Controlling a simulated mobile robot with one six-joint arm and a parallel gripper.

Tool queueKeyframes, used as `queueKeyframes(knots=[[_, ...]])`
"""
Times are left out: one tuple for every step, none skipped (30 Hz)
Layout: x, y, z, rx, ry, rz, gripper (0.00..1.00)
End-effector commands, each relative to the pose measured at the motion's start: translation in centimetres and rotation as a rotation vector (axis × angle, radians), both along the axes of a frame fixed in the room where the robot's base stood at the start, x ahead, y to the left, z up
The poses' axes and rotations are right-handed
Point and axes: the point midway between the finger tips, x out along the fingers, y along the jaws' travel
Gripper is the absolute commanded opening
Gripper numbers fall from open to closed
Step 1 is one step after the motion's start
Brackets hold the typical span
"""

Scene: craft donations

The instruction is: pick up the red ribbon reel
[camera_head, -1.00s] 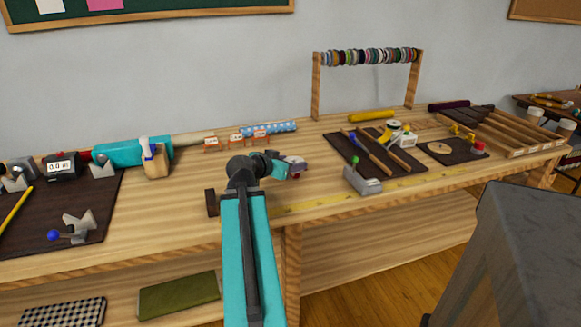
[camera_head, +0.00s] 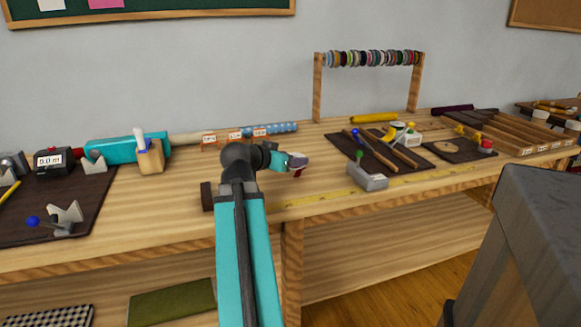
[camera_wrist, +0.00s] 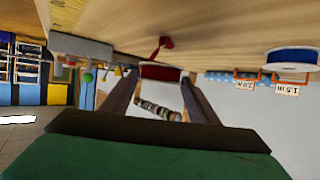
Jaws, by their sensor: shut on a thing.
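The red ribbon reel (camera_wrist: 161,72) sits between the two fingertips of my gripper (camera_wrist: 159,84) in the wrist view, which is upside down. The fingers touch it from both sides, so my gripper is shut on it. A loose red ribbon tail (camera_wrist: 160,46) sticks out from the reel toward the wooden tabletop. In the head view, my gripper (camera_head: 297,163) is over the front middle of the workbench, with a bit of red (camera_head: 298,172) showing beneath it. Most of the reel is hidden there. I cannot tell how far it is above the table.
A blue ribbon reel (camera_wrist: 292,58) stands by small price tags (camera_wrist: 286,90). A grey metal block (camera_head: 368,176) lies right of my gripper, before a dark mat with tools (camera_head: 378,152). A rack of ribbon reels (camera_head: 317,90) stands behind. Bare tabletop lies around my gripper.

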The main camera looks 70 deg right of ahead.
Motion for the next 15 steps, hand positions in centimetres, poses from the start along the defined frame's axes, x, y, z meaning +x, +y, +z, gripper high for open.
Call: queueKeyframes(knots=[[0.00, 0.11, -0.42, -0.002, -0.002, 0.001, 0.33], [-0.01, 0.18, -0.39, -0.002, -0.002, 0.001, 0.33], [-0.03, 0.27, -0.36, -0.002, -0.003, 0.002, 0.33], [-0.05, 0.34, -0.36, 0.000, -0.002, 0.002, 0.33], [-0.06, 0.40, -0.36, 0.000, -0.002, 0.002, 0.33], [-0.09, 0.49, -0.37, 0.001, -0.001, 0.003, 0.33], [-0.11, 0.55, -0.34, 0.000, -0.003, 0.003, 0.33], [-0.13, 0.60, -0.30, 0.000, -0.003, 0.003, 0.33], [-0.14, 0.67, -0.24, 0.000, -0.003, 0.003, 0.33], [-0.16, 0.70, -0.22, 0.000, -0.003, 0.004, 0.33], [-0.17, 0.75, -0.19, 0.001, -0.002, 0.005, 0.33], [-0.18, 0.79, -0.17, 0.001, -0.002, 0.005, 0.33], [-0.18, 0.82, -0.15, 0.001, -0.001, 0.005, 0.33], [-0.19, 0.84, -0.13, 0.002, -0.001, 0.005, 0.33], [-0.20, 0.87, -0.11, 0.002, -0.001, 0.005, 0.33]])
